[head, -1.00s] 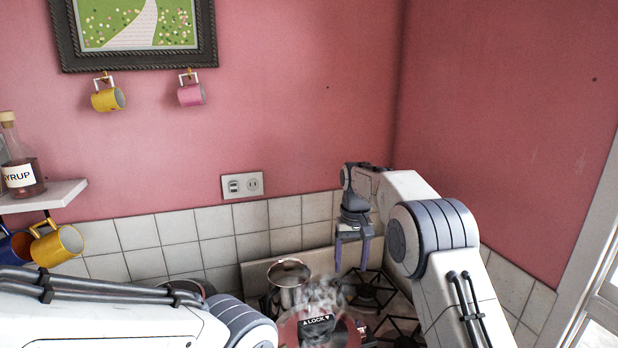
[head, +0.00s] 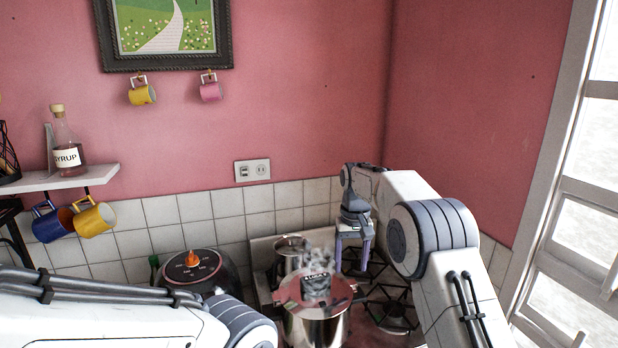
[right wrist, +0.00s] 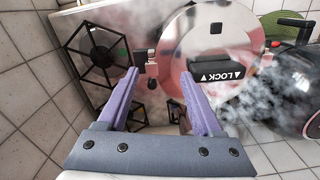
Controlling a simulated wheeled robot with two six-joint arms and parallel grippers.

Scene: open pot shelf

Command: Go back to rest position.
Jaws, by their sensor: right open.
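My right gripper (head: 353,255) is open and empty, pointing down above the back of the stove, to the right of the pots. In the right wrist view its purple fingers (right wrist: 160,98) are spread apart with nothing between them.
A steel pot (head: 291,246) stands behind the cooker. A dark round appliance (head: 193,270) stands left. Bare burner grates (head: 393,300) lie right. A shelf (head: 75,178) holds a syrup bottle (head: 66,155), with mugs hanging below. A window (head: 575,210) is at the right.

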